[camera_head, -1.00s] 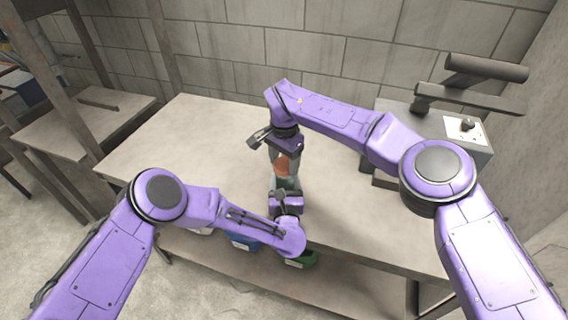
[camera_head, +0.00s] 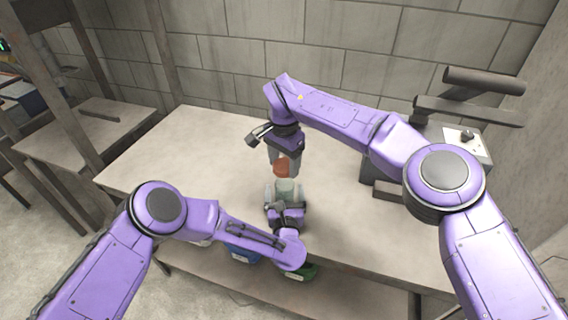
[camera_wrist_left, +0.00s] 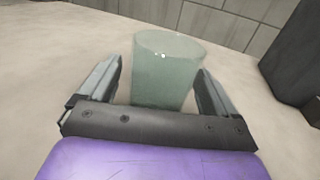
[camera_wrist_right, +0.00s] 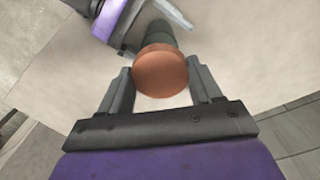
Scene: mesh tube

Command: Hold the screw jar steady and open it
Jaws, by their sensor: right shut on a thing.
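The screw jar (camera_head: 286,188) is a grey-green, see-through cup standing upright on the table. It also shows in the left wrist view (camera_wrist_left: 165,75), with no lid on its top. My left gripper (camera_head: 286,194) has one finger on each side of the jar, with a visible gap on the left in its wrist view; it looks open. The orange-brown lid (camera_head: 282,168) is between the fingers of my right gripper (camera_head: 283,163), just above the jar. In the right wrist view the round lid (camera_wrist_right: 160,72) sits between the fingertips, partly covering the jar (camera_wrist_right: 162,35).
A grey machine (camera_head: 455,145) with a black lever stands on the table's right side. Blue (camera_head: 240,253) and green (camera_head: 303,271) bins sit under the front edge. The tabletop (camera_head: 190,150) left of the jar is clear. A block wall closes the back.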

